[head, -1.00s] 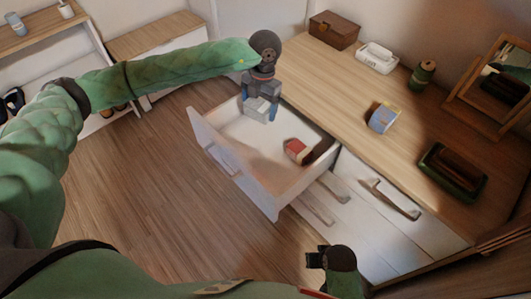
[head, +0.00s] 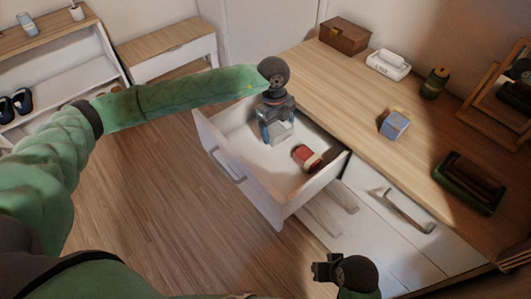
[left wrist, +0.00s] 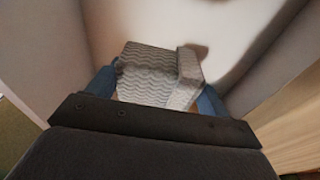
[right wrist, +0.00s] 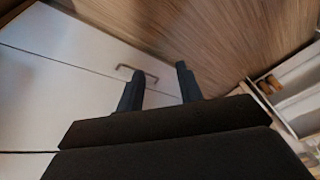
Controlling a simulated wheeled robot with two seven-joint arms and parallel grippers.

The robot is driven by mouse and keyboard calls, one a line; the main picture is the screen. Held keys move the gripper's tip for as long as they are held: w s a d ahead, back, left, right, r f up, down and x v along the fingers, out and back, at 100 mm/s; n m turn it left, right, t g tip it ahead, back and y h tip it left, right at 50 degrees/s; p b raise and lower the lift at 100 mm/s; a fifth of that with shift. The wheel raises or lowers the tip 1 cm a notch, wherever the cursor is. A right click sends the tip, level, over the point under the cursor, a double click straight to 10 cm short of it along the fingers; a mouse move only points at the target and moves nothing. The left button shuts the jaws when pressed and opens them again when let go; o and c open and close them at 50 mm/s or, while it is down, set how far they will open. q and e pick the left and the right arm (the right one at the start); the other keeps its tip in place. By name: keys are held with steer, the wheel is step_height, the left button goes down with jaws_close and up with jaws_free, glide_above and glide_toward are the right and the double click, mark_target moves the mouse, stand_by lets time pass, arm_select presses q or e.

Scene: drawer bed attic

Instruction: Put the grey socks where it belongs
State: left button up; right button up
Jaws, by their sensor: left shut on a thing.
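The grey socks (left wrist: 158,75) are a folded bundle with a wavy pattern, seen close up in the left wrist view. My left gripper (head: 278,138) is shut on the grey socks and holds them inside the open white drawer (head: 240,175). The bundle also shows between its fingers in the head view (head: 281,131). Whether the socks touch the drawer floor, I cannot tell. My right gripper (right wrist: 158,88) is open and empty, in front of the lower drawer fronts; it also shows at the bottom of the head view (head: 326,268).
A red and dark item (head: 308,157) lies in the drawer, right of the socks. On the wooden dresser top (head: 340,100) stand a brown box (head: 345,36), a white tissue box (head: 388,65), a green jar (head: 435,82), a blue box (head: 394,124) and a dark green tray (head: 468,182).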

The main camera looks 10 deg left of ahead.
arm_select(q)
steer(key=p, duration=0.3)
glide_above(248, 148)
steer(key=f, duration=0.6)
steer(key=shift+w+a+f, duration=0.2)
steer(key=shift+f, duration=0.5)
step_height(248, 148, down, 2)
steer(key=shift+f+p, duration=0.1)
steer(key=shift+p, duration=0.45)
steer(key=shift+a+f, duration=0.1)
steer(key=shift+f, duration=0.5)
arm_select(e)
steer(key=s+d+r+g+h, duration=0.1)
steer(key=d+r, duration=0.3)
steer(key=shift+s+d+m+g, duration=0.25)
steer(key=shift+d+m+g, duration=0.05)
steer(key=shift+d, duration=0.1)
arm_select(q)
steer(key=shift+f, duration=0.1)
arm_select(e)
steer(key=shift+s, duration=0.1)
arm_select(q)
steer(key=o, duration=0.9)
steer(key=shift+o, duration=0.2)
arm_select(e)
steer(key=shift+r, duration=0.15)
